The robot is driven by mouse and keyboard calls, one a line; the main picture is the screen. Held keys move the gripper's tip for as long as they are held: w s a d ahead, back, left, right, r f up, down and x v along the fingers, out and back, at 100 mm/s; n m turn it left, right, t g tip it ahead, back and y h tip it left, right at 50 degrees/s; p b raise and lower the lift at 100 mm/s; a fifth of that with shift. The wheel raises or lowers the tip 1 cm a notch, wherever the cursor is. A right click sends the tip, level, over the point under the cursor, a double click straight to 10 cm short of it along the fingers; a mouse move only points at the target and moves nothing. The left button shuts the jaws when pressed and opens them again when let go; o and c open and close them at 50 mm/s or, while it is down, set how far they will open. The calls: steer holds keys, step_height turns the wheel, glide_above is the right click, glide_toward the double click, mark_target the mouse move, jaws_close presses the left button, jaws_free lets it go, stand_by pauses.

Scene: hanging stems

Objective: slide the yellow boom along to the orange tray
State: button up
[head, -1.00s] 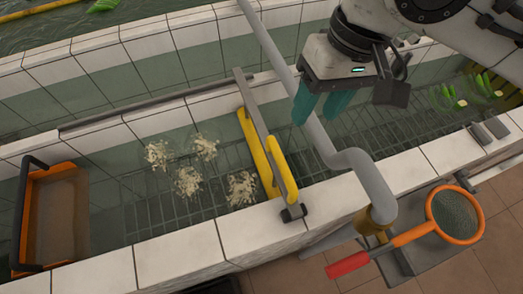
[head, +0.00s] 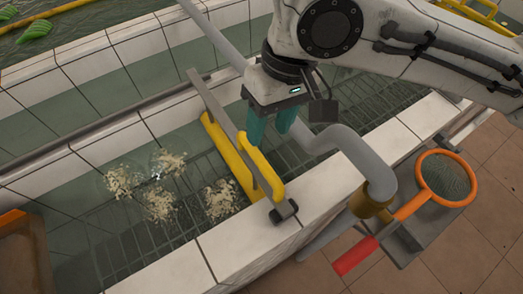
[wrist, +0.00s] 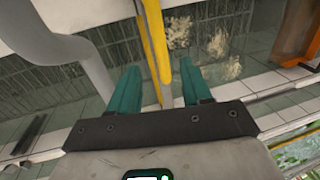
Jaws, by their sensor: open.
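The yellow boom (head: 229,160) lies across the water channel, with a grey bar over it and a raised yellow handle (head: 263,169) near the front wall. The boom also shows in the wrist view (wrist: 148,30). My gripper (head: 270,132) is open above the handle's far end. In the wrist view the teal fingers (wrist: 159,74) stand on either side of the yellow handle, with gaps showing; contact cannot be told. The orange tray (head: 12,217) is cut off at the left edge, and it shows at the top right of the wrist view (wrist: 296,35).
Several pale crumbly clumps (head: 160,201) float left of the boom. A grey pipe (head: 345,148) bends over the tiled front wall (head: 250,235) just right of the handle. An orange-rimmed sieve with a red handle (head: 445,178) lies at the right.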

mark_target(260, 158)
steer(key=f, duration=0.2)
steer(key=a+f, duration=0.1)
steer(key=f, duration=0.4)
steer(key=shift+s+a+f, duration=0.15)
steer(key=shift+s+f, duration=0.25)
steer(key=shift+c, duration=0.5)
jaws_close()
